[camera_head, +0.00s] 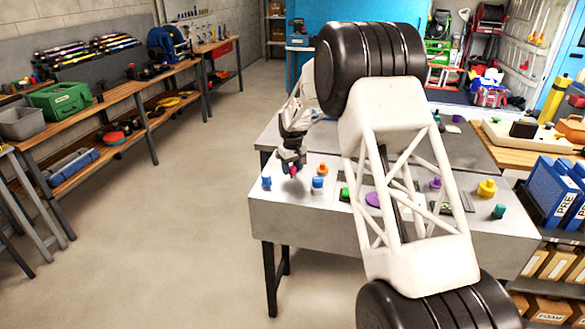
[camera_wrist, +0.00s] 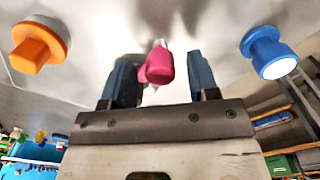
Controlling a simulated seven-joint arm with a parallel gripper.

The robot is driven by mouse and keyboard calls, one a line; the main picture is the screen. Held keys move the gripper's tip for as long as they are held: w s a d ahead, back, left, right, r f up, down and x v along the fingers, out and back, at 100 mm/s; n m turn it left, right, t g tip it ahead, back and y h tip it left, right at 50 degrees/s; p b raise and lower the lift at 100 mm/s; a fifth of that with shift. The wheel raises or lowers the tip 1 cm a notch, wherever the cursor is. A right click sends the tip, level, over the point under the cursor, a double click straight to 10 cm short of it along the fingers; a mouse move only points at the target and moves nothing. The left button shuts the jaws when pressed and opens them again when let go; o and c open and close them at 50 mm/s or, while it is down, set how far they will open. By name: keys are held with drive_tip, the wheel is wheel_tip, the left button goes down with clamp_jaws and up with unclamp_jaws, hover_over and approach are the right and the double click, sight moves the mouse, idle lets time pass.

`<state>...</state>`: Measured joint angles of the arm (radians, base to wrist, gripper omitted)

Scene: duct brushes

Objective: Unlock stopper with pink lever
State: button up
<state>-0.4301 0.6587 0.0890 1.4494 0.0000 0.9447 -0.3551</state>
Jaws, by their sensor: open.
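The pink lever (camera_wrist: 160,66) shows in the wrist view as a rounded pink piece standing off the pale panel. My gripper (camera_wrist: 161,78) is open, with one dark blue finger on each side of the lever. The lever sits nearer the left finger; whether it touches that finger I cannot tell. In the head view my gripper (camera_head: 291,160) is low over the left end of the grey workbench (camera_head: 275,215), with a small bit of the pink lever (camera_head: 293,171) showing under it. I cannot make out which part is the stopper.
In the wrist view an orange knob (camera_wrist: 36,50) is left of the lever and a blue knob (camera_wrist: 268,52) right. In the head view blue knobs (camera_head: 266,183) (camera_head: 317,184) flank my gripper. A purple disc (camera_head: 373,199) and yellow knob (camera_head: 487,188) stand farther right.

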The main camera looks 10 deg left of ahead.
drive_tip(key=c, duration=0.9)
drive_tip(key=shift+c, duration=0.2)
